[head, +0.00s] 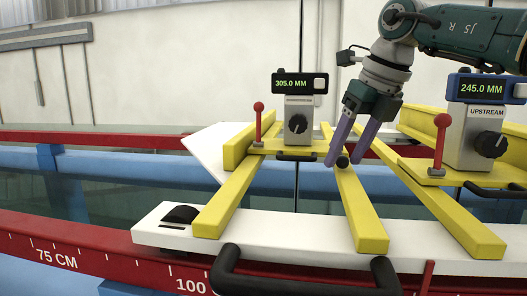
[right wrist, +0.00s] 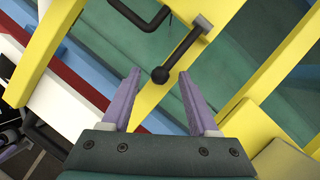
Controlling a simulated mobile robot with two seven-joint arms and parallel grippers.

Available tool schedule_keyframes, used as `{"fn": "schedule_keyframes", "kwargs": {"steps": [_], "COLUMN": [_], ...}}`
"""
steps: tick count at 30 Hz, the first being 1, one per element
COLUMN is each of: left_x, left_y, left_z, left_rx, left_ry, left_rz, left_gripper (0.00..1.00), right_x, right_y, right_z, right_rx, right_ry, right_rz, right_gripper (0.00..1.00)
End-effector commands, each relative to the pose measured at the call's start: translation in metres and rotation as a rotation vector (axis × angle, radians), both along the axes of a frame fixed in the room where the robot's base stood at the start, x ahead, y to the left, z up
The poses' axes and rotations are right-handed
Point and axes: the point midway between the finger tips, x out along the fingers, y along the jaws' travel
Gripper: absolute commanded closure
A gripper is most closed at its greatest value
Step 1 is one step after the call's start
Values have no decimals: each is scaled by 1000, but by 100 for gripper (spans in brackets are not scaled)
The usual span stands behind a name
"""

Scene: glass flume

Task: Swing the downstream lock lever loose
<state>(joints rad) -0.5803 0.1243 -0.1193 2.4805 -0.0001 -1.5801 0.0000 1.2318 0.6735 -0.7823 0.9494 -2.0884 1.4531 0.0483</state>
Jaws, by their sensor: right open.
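The downstream carriage (head: 299,119) is a grey block whose display reads 305.0 MM; its small label is too small to read. A dark lock lever (right wrist: 184,46) shows in the right wrist view, with a round black knob (right wrist: 160,75) at its near end. In the head view the knob (head: 342,162) shows over the right yellow rail. My right gripper (head: 347,160) is open, its purple fingers pointing down. In the right wrist view the fingertips (right wrist: 159,76) lie on either side of the knob, with gaps visible. My left gripper is out of view.
The upstream carriage (head: 468,132), reading 245.0 MM, stands right of my right gripper. Red-ball levers (head: 258,107) (head: 439,121) rise beside both carriages. Yellow rails (head: 232,189) cross the flume. A thick black handle (head: 305,284) and a white beam (head: 415,240) lie in front.

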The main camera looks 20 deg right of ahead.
Motion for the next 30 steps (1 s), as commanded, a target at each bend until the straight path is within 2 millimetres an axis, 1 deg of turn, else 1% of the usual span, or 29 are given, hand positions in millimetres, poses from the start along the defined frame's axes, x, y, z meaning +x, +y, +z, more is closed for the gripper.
{"fn": "schedule_keyframes", "kwargs": {"steps": [1,2,15,17,30], "left_x": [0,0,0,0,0], "left_y": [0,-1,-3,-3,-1], "left_z": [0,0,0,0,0], "left_rx": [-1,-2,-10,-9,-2], "left_ry": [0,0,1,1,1], "left_rz": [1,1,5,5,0], "left_gripper": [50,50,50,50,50], "right_x": [0,0,0,0,0], "right_y": [0,0,0,0,0], "right_z": [0,0,0,0,0], "right_rx": [0,0,0,0,0], "right_ry": [0,0,0,0,1], "right_rz": [0,0,0,0,0], "right_gripper": [41,44,94,100,100]}}
